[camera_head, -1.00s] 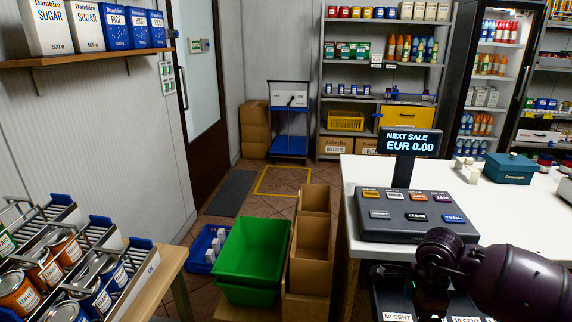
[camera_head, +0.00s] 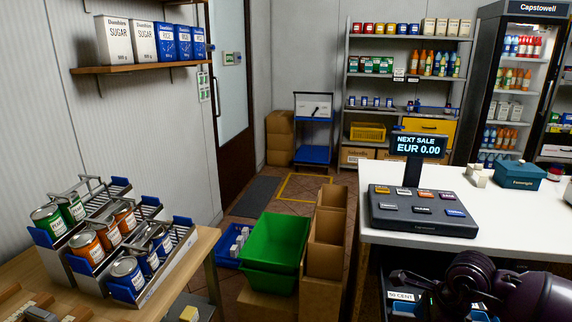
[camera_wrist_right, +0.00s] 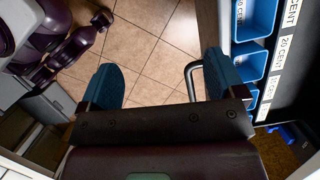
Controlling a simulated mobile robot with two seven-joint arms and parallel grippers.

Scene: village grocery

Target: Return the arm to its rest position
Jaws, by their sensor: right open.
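My right arm (camera_head: 510,285), dark purple, shows at the lower right of the head view beside the counter; its fingers cannot be made out there. In the right wrist view my right gripper (camera_wrist_right: 163,82) has its two blue fingertips wide apart with nothing between them, above the tiled floor. A bent metal handle (camera_wrist_right: 191,78) is close beside the right-hand finger. My left gripper is in neither view.
Blue coin trays (camera_wrist_right: 252,62) with cent labels lie right of the gripper. The white counter (camera_head: 510,225) carries the register (camera_head: 422,210). Green crates (camera_head: 272,245) and cardboard boxes (camera_head: 327,240) stand left of it. A can rack (camera_head: 115,235) is on the wooden table.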

